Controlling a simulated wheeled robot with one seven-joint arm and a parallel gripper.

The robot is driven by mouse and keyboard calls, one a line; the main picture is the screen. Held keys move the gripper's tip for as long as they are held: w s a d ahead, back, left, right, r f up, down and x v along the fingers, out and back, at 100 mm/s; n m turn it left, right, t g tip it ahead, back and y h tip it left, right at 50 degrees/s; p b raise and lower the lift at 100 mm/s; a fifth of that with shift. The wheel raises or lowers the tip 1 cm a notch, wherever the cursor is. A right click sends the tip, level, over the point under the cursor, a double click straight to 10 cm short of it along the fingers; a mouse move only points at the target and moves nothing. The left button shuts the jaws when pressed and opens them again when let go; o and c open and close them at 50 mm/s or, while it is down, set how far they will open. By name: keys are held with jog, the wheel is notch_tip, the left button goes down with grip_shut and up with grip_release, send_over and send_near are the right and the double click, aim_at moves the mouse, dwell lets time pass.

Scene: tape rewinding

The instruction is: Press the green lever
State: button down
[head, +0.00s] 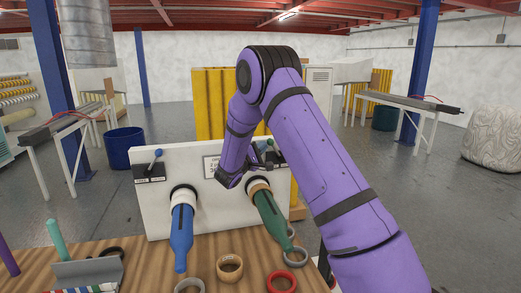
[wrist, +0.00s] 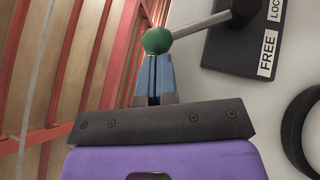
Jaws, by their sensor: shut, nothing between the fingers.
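The green lever shows in the wrist view as a green ball (wrist: 157,40) on a grey rod (wrist: 204,23). The rod comes from a black base (wrist: 247,45) with white FREE and LOCK labels, LOCK being partly cut off. My gripper (wrist: 155,62) is shut and empty, its fingertips right at the green ball and overlapping its lower edge in the picture. I cannot tell whether they touch it. In the head view my purple arm reaches to the white board (head: 158,208) and hides most of the gripper and part of the green lever's area.
A blue-knobbed lever (head: 157,153) is on the board's left. A blue spindle (head: 182,232) and a green spindle (head: 268,218) stick out below. Tape rings, including a red one (head: 281,282) and a tan one (head: 230,267), lie on the wooden table (head: 135,265).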

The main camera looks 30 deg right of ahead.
jog(key=d+r+m+g+y, duration=0.1)
jog(key=d+y, duration=0.1)
jog(key=s+d+r+m+g+y, duration=0.1)
jog(key=d+r+m+y, duration=0.1)
jog(key=shift+s+r+m, duration=0.1)
jog(key=shift+r+m, duration=0.15)
jog(key=shift+m, duration=0.05)
jog(key=s+d+m+y, duration=0.1)
jog(key=d+m+y, duration=0.1)
jog(key=d+y, duration=0.4)
jog(key=shift+s+r+m, duration=0.2)
jog(key=shift+s+m, duration=0.2)
jog(key=shift+s+d, duration=0.1)
jog(key=shift+d, duration=0.15)
